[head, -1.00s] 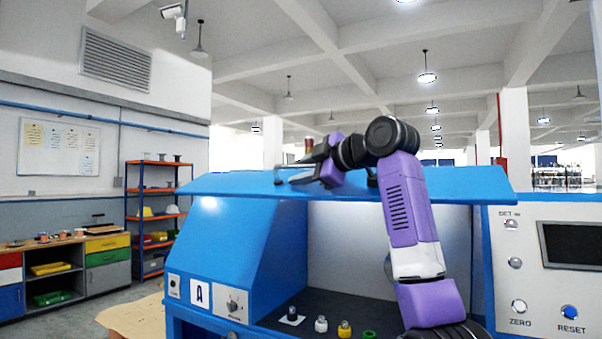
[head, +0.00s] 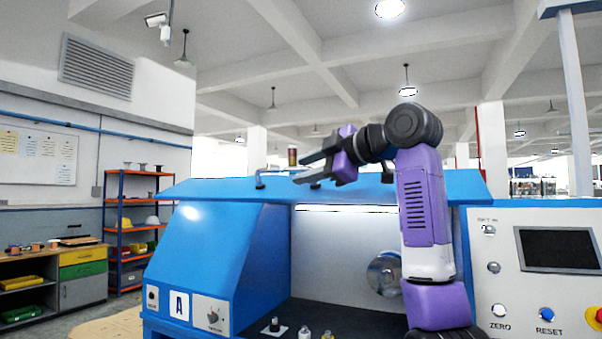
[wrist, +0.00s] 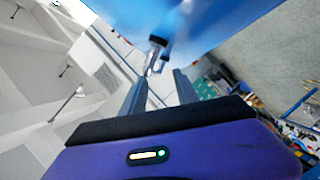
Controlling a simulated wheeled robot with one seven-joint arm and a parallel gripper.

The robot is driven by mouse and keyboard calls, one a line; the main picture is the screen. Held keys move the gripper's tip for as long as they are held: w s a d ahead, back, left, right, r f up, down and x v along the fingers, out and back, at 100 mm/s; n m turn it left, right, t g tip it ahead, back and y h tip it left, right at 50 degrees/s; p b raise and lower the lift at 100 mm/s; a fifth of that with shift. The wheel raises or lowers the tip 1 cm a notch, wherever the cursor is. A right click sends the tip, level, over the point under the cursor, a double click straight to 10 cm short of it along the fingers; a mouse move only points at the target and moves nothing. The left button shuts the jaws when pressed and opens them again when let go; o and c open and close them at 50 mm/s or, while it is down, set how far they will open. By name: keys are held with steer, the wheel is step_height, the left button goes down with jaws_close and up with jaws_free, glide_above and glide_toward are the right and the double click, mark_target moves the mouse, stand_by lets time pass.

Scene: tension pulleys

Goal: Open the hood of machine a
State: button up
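Machine a (head: 262,240) is the blue machine with an "A" label on its front left. Its blue hood (head: 215,188) is raised, and the dark work bay with a round metal chuck (head: 384,273) shows beneath it. A handle bar with posts (head: 258,178) stands on the hood's upper face, partly hidden behind my gripper. My gripper (head: 308,169) is at the hood's upper side, fingers pointing left and apart. In the wrist view the two fingers (wrist: 160,88) are apart, with a metal handle post (wrist: 157,52) beyond their tips and the blue hood above. I see nothing clamped between them.
A control panel with a screen (head: 557,249) and buttons stands right of the bay. Several small parts (head: 304,333) stand on the bay floor. A cabinet (head: 82,275) and an orange-blue shelf (head: 130,230) are at the left. A cardboard-coloured surface (head: 110,327) is at lower left.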

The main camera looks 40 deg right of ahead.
steer(key=shift+s, duration=0.1)
steer(key=s+r, duration=0.2)
steer(key=s, duration=0.6)
steer(key=shift+s+b, duration=0.3)
steer(key=shift+b, duration=0.1)
stand_by(0.5)
steer(key=shift+f, duration=0.1)
stand_by(0.3)
